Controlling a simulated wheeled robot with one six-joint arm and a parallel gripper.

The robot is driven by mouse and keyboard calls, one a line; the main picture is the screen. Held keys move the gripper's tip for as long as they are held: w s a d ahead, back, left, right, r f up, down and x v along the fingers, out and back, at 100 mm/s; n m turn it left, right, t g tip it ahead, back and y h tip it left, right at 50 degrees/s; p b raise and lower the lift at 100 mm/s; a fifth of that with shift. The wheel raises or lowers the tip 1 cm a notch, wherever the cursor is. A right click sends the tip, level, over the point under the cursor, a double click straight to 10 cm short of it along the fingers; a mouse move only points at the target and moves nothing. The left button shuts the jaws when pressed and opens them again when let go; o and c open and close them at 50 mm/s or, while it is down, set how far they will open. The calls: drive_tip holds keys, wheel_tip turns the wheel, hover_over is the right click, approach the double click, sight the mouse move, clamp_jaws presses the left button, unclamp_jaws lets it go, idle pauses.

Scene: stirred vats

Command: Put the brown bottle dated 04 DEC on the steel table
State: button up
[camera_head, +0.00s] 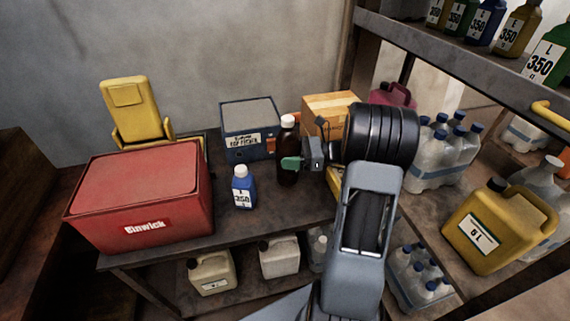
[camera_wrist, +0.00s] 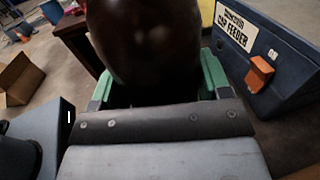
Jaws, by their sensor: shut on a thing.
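A brown bottle (camera_head: 288,140) with a white cap is upright between the green fingers of my gripper (camera_head: 292,163). In the wrist view the brown bottle (camera_wrist: 145,40) fills the space between the two green fingers (camera_wrist: 158,85), which are shut on it. No date can be read on it from here. The bottle is over the dark grey metal-looking table (camera_head: 262,215), in front of the blue box. I cannot tell whether its base touches the top. My forearm hides the table's right part.
A red box (camera_head: 140,195), a blue bottle marked 350 (camera_head: 242,188), a blue feeder box (camera_head: 250,128) and a cardboard box (camera_head: 330,108) stand on the table. A yellow container (camera_head: 490,228) and water packs (camera_head: 440,155) are at the right. Bare table lies around the blue bottle.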

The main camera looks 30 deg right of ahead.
drive_tip(key=shift+w+f, duration=0.25)
drive_tip(key=shift+f, duration=0.05)
drive_tip(key=shift+w+f+b, duration=0.1)
drive_tip(key=shift+f+b, duration=0.4)
drive_tip(key=shift+f, duration=1.05)
drive_tip(key=shift+f, duration=0.15)
drive_tip(key=o, duration=1.3)
